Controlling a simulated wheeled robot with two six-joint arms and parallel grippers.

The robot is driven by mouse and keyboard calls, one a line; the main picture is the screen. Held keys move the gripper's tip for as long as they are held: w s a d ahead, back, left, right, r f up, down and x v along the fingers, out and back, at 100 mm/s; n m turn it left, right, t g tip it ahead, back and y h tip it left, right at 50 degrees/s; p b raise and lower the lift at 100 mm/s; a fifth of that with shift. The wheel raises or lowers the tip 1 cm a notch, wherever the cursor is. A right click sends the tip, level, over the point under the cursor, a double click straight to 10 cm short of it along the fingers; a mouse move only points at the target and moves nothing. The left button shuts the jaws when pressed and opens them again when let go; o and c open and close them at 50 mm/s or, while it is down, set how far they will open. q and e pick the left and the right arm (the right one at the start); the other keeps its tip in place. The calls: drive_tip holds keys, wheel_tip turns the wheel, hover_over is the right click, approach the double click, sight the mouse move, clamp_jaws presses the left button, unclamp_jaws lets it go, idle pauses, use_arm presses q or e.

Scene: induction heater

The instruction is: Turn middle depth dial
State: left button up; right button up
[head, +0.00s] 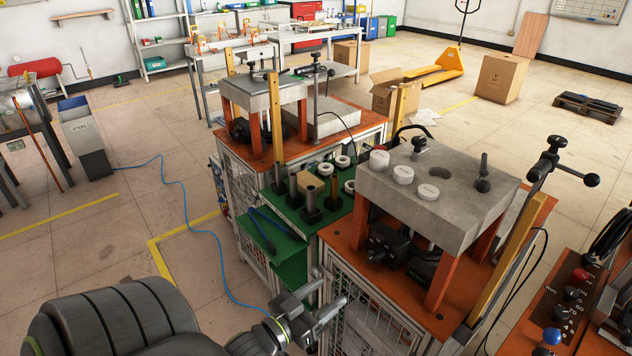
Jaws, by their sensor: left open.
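The near machine has a grey stone-like slab (440,195) on orange legs. Three white round caps, one of them the middle cap (403,174), stand in a row along its left side, with a dark round hole beside them. A black knob (483,185) stands on its right side. I cannot tell which part is the middle depth dial. My left gripper (333,286) is open and empty, in front of the near machine's mesh side, apart from the slab and panel. My right gripper is out of view.
A green tray (285,218) with black posts and white rings lies between the near machine and a similar far machine (265,95). A lever with black balls (560,165) rises at the slab's right corner. A blue hose (187,215) crosses the open floor at left.

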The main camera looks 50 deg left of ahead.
sight(369, 260)
use_arm(q)
drive_tip(key=shift+s, duration=1)
drive_tip(key=shift+n, duration=0.9)
drive_tip(key=w+b, duration=0.1)
drive_tip(key=w, duration=0.4)
drive_tip(key=w+b, duration=0.1)
drive_tip(key=w, duration=0.5)
drive_tip(key=w+b, duration=0.1)
drive_tip(key=w, duration=0.5)
drive_tip(key=shift+w+d, duration=0.25)
drive_tip(key=shift+d, duration=0.05)
drive_tip(key=c, duration=1)
